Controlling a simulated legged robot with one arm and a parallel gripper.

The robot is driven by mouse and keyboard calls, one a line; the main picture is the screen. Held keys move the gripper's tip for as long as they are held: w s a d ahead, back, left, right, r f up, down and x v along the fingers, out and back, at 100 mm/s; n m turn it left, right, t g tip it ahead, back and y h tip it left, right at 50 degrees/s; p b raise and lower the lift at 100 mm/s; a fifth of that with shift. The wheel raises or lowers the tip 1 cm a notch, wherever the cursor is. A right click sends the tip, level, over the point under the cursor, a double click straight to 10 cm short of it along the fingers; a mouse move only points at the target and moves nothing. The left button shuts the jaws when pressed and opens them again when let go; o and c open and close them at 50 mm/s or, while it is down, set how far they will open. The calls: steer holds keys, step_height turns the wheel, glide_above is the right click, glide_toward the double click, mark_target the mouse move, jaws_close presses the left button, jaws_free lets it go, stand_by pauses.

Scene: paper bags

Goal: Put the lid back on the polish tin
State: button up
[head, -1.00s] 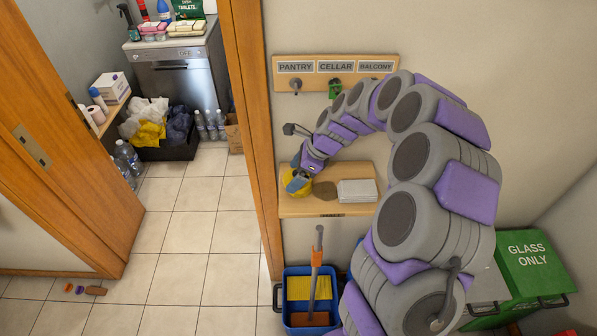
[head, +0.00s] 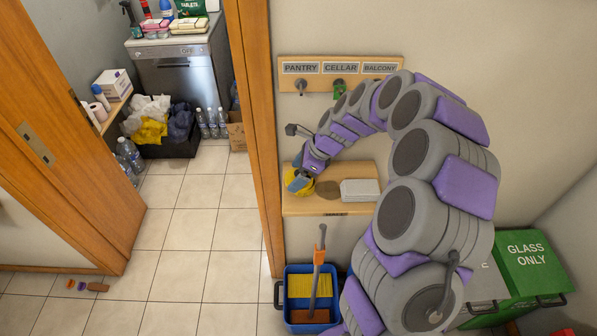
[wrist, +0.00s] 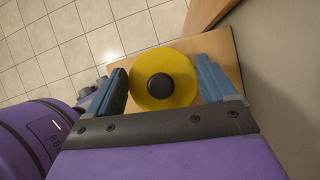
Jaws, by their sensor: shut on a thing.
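My gripper (wrist: 164,86) is shut on a yellow round lid (wrist: 180,62) with a black knob in its middle; one blue-grey finger lies on each side of it. In the head view the yellow lid (head: 297,187) shows partly behind the fingers, over the left end of a small wooden shelf (head: 352,172). I cannot tell whether it touches anything below. A flat brown round thing (head: 327,188) lies on the shelf just right of my gripper.
A light grey box (head: 360,190) sits on the shelf, right of the brown round thing. A key rack (head: 341,84) hangs on the wall above. A blue bucket (head: 299,317) with a brush stands below. The door frame (head: 258,130) is close on the left.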

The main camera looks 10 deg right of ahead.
steer(key=shift+d, duration=0.6)
steer(key=shift+d+f+p, duration=0.15)
steer(key=shift+d+p, duration=0.1)
steer(key=shift+p, duration=0.2)
steer(key=shift+a+p, duration=0.25)
steer(key=shift+p, duration=0.4)
stand_by(0.6)
steer(key=o, duration=0.8)
